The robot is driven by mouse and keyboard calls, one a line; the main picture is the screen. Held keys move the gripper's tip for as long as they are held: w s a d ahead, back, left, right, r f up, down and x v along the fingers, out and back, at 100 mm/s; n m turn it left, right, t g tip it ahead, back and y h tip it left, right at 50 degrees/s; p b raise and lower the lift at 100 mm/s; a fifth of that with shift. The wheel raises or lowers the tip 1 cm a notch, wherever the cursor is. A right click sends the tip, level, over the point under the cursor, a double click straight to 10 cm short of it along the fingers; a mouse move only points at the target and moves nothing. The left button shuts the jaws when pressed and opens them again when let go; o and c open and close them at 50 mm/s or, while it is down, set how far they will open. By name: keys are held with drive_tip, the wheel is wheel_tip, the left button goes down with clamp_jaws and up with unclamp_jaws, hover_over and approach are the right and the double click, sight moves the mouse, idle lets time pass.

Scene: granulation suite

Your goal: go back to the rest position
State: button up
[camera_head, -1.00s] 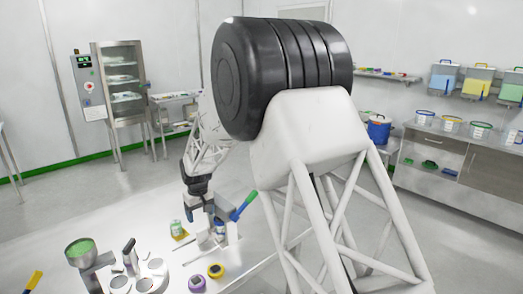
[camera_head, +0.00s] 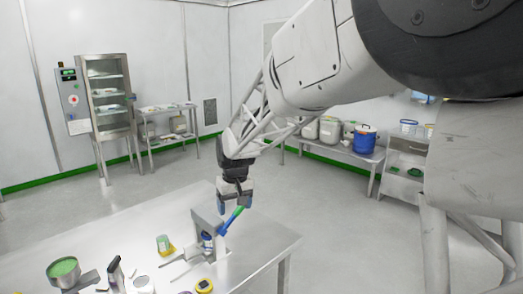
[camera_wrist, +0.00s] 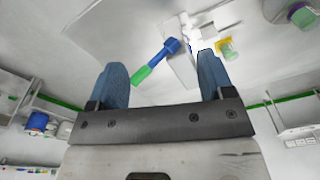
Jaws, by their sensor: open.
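My gripper (camera_head: 234,206) hangs at the end of my arm, above and beside a grey metal stand (camera_head: 205,222) at the far end of the steel table (camera_head: 262,244). Its two blue fingers are apart, and the wrist view shows nothing between their tips (camera_wrist: 162,65). A lever with a blue shaft and green grip (camera_head: 232,220) slants up from the stand, just below the fingers in the head view. In the wrist view the lever (camera_wrist: 155,62) lies beyond the fingers. A small blue-banded jar (camera_head: 207,240) is at the stand, partly hidden.
A side bench carries a blue bucket (camera_head: 365,138) and pale containers. Floor right of the table is clear.

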drive_tip(key=s+d+r+m+t, duration=0.1)
drive_tip(key=s+d+r+m, duration=0.15)
drive_tip(key=s+d, duration=0.65)
drive_tip(key=s+d+r+m, duration=0.1)
drive_tip(key=s+d+r, duration=0.3)
drive_tip(key=s+d, duration=0.5)
drive_tip(key=s+d+f+m, duration=0.1)
drive_tip(key=s+d, duration=0.3)
drive_tip(key=s, duration=0.5)
drive_tip(key=s+d+f+m, duration=0.1)
drive_tip(key=s+d, duration=0.3)
drive_tip(key=s, duration=0.6)
drive_tip(key=shift+s+d+f+t+h, duration=0.3)
drive_tip(key=shift+f+t+h, duration=0.1)
drive_tip(key=shift+f, duration=0.35)
